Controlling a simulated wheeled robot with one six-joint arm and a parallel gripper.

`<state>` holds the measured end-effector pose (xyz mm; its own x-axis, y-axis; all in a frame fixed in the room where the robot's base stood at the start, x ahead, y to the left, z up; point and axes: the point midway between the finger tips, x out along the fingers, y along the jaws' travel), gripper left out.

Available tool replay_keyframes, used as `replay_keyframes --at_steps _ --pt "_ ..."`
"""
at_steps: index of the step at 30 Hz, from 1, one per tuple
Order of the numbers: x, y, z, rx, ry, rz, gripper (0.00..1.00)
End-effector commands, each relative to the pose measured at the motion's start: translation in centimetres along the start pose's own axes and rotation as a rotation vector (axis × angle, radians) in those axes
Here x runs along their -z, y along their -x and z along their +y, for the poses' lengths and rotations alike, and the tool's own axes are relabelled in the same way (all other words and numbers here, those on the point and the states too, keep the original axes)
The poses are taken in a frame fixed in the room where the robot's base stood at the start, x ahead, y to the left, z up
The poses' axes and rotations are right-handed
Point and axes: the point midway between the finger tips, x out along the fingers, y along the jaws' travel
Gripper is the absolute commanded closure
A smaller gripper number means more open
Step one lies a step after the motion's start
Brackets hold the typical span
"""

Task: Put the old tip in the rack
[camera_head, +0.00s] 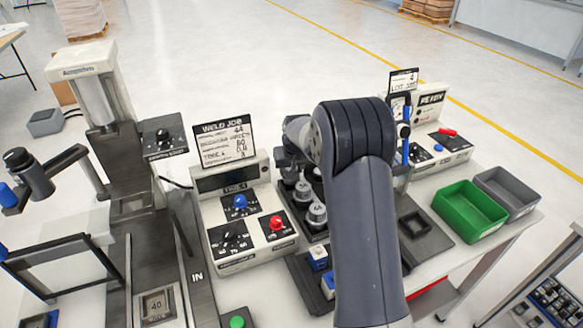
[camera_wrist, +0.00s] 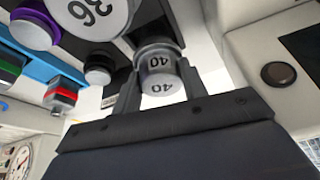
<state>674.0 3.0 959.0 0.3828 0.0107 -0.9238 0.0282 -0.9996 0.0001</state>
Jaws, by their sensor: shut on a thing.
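The old tip is probably the grey cylinder marked 40 (camera_wrist: 158,72) in the wrist view. My gripper (camera_wrist: 157,66) is shut on it, with one dark finger on each side. In the head view my own arm hides the gripper and the held tip. A dark rack-like base (camera_head: 296,268) stands behind and left of my arm, with grey round pieces (camera_head: 316,214) on it. In the wrist view a large grey piece marked 36 (camera_wrist: 92,12) is close to the held tip. I cannot tell whether the held tip touches anything.
A weld control box (camera_head: 240,225) with blue and red knobs stands left of the rack. A tall press (camera_head: 105,130) is farther left. A small block marked 40 (camera_head: 155,305) sits at its foot. A green bin (camera_head: 470,209) and a grey bin (camera_head: 505,192) stand at the right.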

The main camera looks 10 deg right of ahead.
Motion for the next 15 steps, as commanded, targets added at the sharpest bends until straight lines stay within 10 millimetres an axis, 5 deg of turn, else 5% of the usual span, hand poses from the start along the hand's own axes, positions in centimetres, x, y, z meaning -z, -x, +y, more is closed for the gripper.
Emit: replay_keyframes --at_steps 5,6,15 --pt "-0.08 -0.31 0.0 0.0 0.0 0.002 0.94" --pt "-0.08 -0.22 0.0 0.0 0.0 0.0 0.56" --pt "-0.08 -0.19 0.0 0.0 0.0 0.0 0.38"
